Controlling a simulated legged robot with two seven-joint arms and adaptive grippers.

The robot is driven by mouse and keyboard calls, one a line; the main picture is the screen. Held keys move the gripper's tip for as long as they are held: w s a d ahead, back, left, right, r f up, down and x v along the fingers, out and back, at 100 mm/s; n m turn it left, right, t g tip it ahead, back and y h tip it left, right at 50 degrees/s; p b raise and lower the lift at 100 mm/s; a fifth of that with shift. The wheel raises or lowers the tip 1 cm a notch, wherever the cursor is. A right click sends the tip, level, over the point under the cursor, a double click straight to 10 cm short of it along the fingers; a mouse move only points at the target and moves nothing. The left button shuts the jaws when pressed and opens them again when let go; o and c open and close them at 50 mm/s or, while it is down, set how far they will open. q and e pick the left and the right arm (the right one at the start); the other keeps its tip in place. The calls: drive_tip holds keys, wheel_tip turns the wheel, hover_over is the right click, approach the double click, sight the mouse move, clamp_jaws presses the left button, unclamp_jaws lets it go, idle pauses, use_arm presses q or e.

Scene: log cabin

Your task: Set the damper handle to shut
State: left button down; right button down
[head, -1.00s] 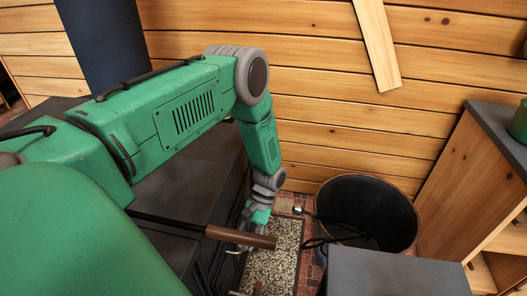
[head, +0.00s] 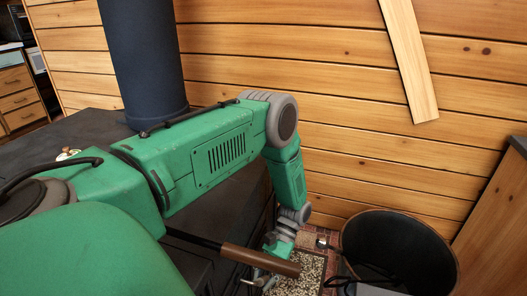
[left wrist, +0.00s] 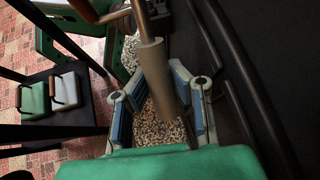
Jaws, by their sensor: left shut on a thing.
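A brown cylindrical handle (head: 262,261) sits on a dark rod that comes out from the side of the black stove (head: 195,262). I take it to be the damper handle. In the head view it passes in front of my left gripper (head: 258,281) and partly hides the fingers. In the left wrist view a pale grey-brown cylinder (left wrist: 153,65) on a metal rod runs between the blue-padded fingers of my left gripper (left wrist: 162,92), which is shut on it. My right gripper is in neither view.
A dark stovepipe (head: 145,60) rises from the stove top. A dark round bucket (head: 400,255) stands beyond the gripper, near the plank wall (head: 350,120). A wooden cabinet side (head: 500,215) is at the right. Pebbled floor (head: 308,270) lies below the gripper.

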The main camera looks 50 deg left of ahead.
use_arm(q)
drive_tip(key=shift+s+f, duration=0.1)
drive_tip(key=shift+s, duration=0.1)
drive_tip(key=c, duration=1.4)
unclamp_jaws()
drive_tip(key=shift+w, duration=0.15)
drive_tip(key=v, duration=1.1)
drive_tip(key=shift+w+r, duration=0.2)
drive_tip(key=shift+w, duration=0.15)
drive_tip(key=shift+a, duration=0.1)
